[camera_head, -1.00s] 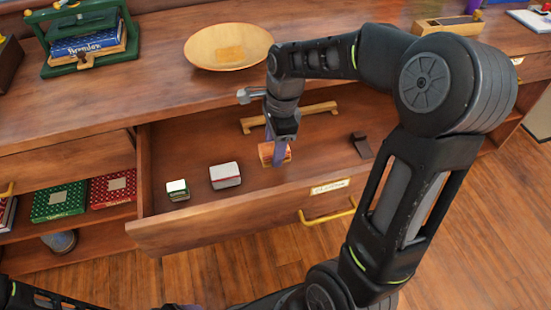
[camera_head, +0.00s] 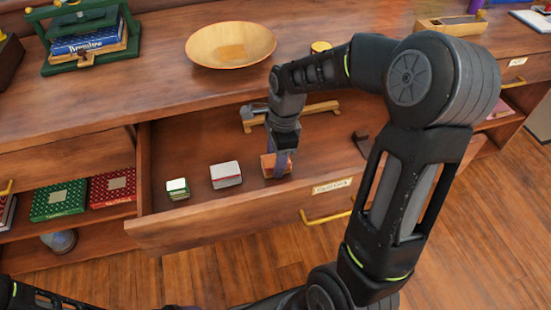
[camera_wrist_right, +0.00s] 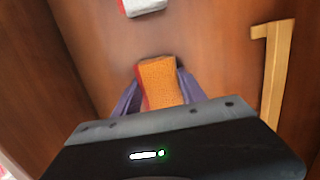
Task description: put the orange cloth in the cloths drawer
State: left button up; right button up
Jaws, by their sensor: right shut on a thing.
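The orange cloth (camera_head: 269,168) is a small folded block inside the open drawer (camera_head: 200,222), toward its front wall. In the right wrist view the cloth (camera_wrist_right: 158,82) sits between the two purple fingers. My right gripper (camera_head: 279,164) reaches down into the drawer and is shut on the cloth. The cloth looks at or very near the drawer floor; I cannot tell whether it touches. A label (camera_head: 332,186) on the drawer front is too small to read surely. My left gripper is out of view.
In the drawer, a white-and-red block (camera_head: 225,174) and a white-and-green block (camera_head: 178,188) lie left of the cloth. A wooden bar (camera_head: 318,108) is behind and a dark piece (camera_head: 361,141) to the right. A wooden bowl (camera_head: 230,45) stands on the counter above.

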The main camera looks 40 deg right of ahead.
jog(key=o, duration=1.2)
jog(key=r+p, duration=0.1)
jog(key=r, duration=0.3)
jog(key=d+r, duration=0.1)
jog(key=r, duration=0.3)
jog(key=r+p, duration=0.1)
jog(key=r, duration=0.3)
jog(key=shift+s+d+r+p, duration=0.1)
jog(key=shift+s+d+p, duration=0.1)
jog(key=shift+s+p, duration=0.1)
